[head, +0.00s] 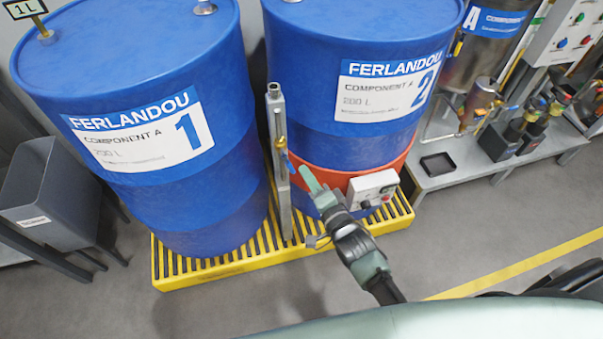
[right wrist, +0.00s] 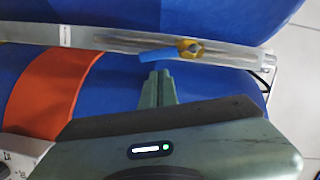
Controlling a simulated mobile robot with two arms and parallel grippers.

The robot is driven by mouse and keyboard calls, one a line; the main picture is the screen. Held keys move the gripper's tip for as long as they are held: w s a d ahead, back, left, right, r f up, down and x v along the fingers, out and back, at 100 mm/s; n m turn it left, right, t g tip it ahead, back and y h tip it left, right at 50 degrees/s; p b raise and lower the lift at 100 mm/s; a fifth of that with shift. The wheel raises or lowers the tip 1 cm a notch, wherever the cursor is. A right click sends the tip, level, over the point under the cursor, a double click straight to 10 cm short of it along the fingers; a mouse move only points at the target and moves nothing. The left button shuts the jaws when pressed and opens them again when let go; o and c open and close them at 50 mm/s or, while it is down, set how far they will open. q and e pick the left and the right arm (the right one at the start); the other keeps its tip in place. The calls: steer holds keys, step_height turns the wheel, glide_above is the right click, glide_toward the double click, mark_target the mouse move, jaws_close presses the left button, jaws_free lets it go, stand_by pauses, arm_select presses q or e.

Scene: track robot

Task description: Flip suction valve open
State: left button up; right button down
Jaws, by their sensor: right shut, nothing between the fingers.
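The suction valve is a small brass body (right wrist: 190,48) with a blue lever (right wrist: 158,55), mounted on an upright grey metal post (head: 279,190) between two blue drums. The brass body also shows in the head view (head: 281,143). In the right wrist view the lever lies roughly along the post. My right gripper (head: 304,168) is shut and empty, to the right of the post in the head view. In the right wrist view its fingertips (right wrist: 159,74) are just below the lever; I cannot tell whether they touch it. My left gripper is not in view.
Drum 1 (head: 190,195) and drum 2 (head: 340,60) stand on a yellow slatted pallet (head: 220,264). Drum 2 has an orange band (head: 400,160) with a grey control box (head: 372,188). A grey bin (head: 45,195) stands left; a bench (head: 470,172) stands right. The front floor is clear.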

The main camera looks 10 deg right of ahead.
steer(key=shift+w+a+f, duration=0.15)
steer(key=shift+w+a, duration=0.3)
steer(key=shift+a, duration=0.25)
steer(key=shift+a+f+m, duration=0.3)
steer(key=shift+a+m, duration=0.1)
steer(key=shift+m, duration=0.5)
steer(key=shift+d+r, duration=0.1)
stand_by(0.5)
